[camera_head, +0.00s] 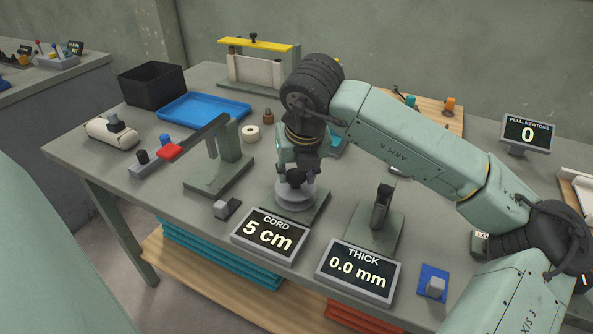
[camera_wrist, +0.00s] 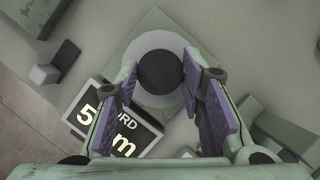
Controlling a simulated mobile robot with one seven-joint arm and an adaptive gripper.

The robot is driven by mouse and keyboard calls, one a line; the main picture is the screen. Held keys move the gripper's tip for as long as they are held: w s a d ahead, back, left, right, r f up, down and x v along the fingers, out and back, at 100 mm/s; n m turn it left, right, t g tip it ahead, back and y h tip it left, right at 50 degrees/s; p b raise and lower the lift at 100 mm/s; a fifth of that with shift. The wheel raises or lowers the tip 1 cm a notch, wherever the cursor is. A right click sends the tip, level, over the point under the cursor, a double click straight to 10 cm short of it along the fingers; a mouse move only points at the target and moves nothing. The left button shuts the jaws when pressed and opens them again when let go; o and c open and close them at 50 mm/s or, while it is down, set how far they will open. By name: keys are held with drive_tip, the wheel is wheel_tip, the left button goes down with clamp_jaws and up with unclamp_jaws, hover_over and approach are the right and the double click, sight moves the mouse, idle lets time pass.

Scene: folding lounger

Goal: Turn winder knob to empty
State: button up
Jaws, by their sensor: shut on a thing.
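The winder (camera_head: 296,197) is a grey round spool on a green base plate, behind the cord display in the head view. In the wrist view its pale disc (camera_wrist: 174,108) shows under the black round knob (camera_wrist: 160,72). My gripper (camera_head: 295,176) points down over the winder. In the wrist view the purple pads of my gripper (camera_wrist: 160,77) stand on either side of the knob, shut on it. The cord display (camera_head: 268,237) reads 5 cm. Any cord on the spool is hidden or too small to tell.
A thickness display (camera_head: 357,273) reads 0.0 mm. A green stand (camera_head: 377,222) is right of the winder, and a lever press with a red handle (camera_head: 170,152) is left. A blue tray (camera_head: 203,108) lies behind. A small grey block (camera_head: 221,209) sits close at the front left.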

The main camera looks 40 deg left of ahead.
drive_tip(key=shift+f, duration=0.1)
drive_tip(key=shift+f+n+b, duration=0.1)
drive_tip(key=shift+n+b, duration=0.6)
drive_tip(key=shift+b, duration=0.25)
drive_tip(key=n+g+b, duration=0.1)
drive_tip(key=n+b, duration=0.1)
drive_tip(key=shift+w+d+n+y, duration=0.1)
drive_tip(key=shift+w+n+y, duration=0.05)
drive_tip(key=shift+n+y, duration=0.2)
drive_tip(key=n+g, duration=0.1)
drive_tip(key=n, duration=0.1)
drive_tip(key=n+g+b, duration=0.1)
drive_tip(key=n, duration=0.1)
drive_tip(key=shift+w+r, duration=0.15)
drive_tip(key=shift+r, duration=0.05)
drive_tip(key=n+g, duration=0.1)
drive_tip(key=n, duration=0.1)
drive_tip(key=n+g, duration=0.1)
drive_tip(key=n, duration=0.2)
drive_tip(key=shift+w+r+n, duration=0.1)
drive_tip(key=shift+w+n, duration=0.05)
drive_tip(key=shift+n, duration=0.2)
drive_tip(key=shift+w+a+n+g+h+p, duration=0.1)
drive_tip(key=shift+n+g+h+p, duration=0.35)
drive_tip(key=shift+n, duration=0.85)
drive_tip(key=shift+a+n+g+h+p, duration=0.1)
drive_tip(key=shift+n+g+h+p, duration=0.3)
drive_tip(key=shift+n, duration=0.9)
drive_tip(key=o, duration=1.1)
